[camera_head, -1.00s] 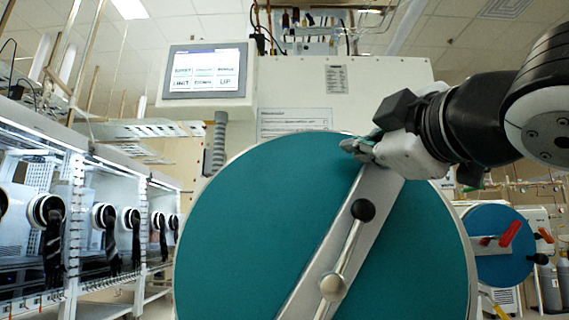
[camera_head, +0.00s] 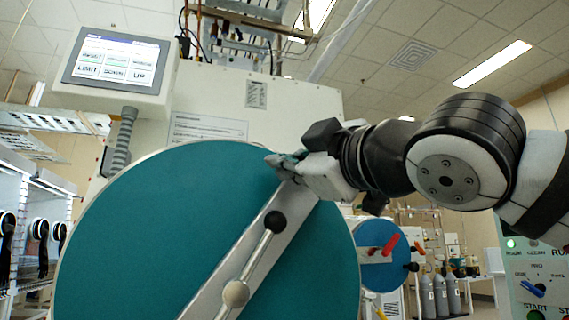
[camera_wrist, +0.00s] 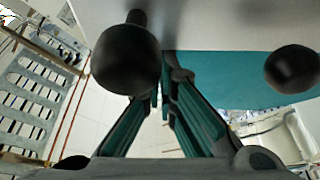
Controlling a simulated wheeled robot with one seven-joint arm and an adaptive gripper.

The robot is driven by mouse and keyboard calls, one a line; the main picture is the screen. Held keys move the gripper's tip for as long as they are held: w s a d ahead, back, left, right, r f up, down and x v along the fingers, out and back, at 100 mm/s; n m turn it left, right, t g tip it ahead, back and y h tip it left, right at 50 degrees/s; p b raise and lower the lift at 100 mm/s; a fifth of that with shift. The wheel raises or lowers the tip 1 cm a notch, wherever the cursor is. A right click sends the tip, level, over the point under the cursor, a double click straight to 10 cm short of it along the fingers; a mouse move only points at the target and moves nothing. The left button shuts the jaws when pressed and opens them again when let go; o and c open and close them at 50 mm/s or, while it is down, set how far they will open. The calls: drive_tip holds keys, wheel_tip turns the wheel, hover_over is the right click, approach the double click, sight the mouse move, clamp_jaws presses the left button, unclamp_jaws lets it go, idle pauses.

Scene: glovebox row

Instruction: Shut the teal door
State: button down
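The teal door (camera_head: 150,215) is a large round disc low in the head view, in front of a white cabinet. A pale metal bar (camera_head: 215,285) crosses it diagonally, with a lever ending in a black knob (camera_head: 275,222). My gripper (camera_head: 278,163) is at the bar's upper end, by the door's upper right rim. In the wrist view, the fingers (camera_wrist: 163,90) converge with almost no gap at the tips; nothing clearly shows between them. Teal surface (camera_wrist: 230,78) lies just beyond them. Whether the tips touch the bar, and any gap behind the door, cannot be told.
A control screen (camera_head: 117,60) stands at upper left, with a grey hose (camera_head: 122,140) below it. A smaller blue round door with a red handle (camera_head: 390,243) and grey cylinders (camera_head: 440,295) are at right. A green panel (camera_head: 535,280) stands at far right.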

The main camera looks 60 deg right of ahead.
drive_tip(key=s+a+p, duration=0.2)
drive_tip(key=s+a, duration=0.4)
drive_tip(key=s, duration=0.1)
drive_tip(key=shift+r, duration=0.15)
idle(0.4)
drive_tip(key=shift+a, duration=0.15)
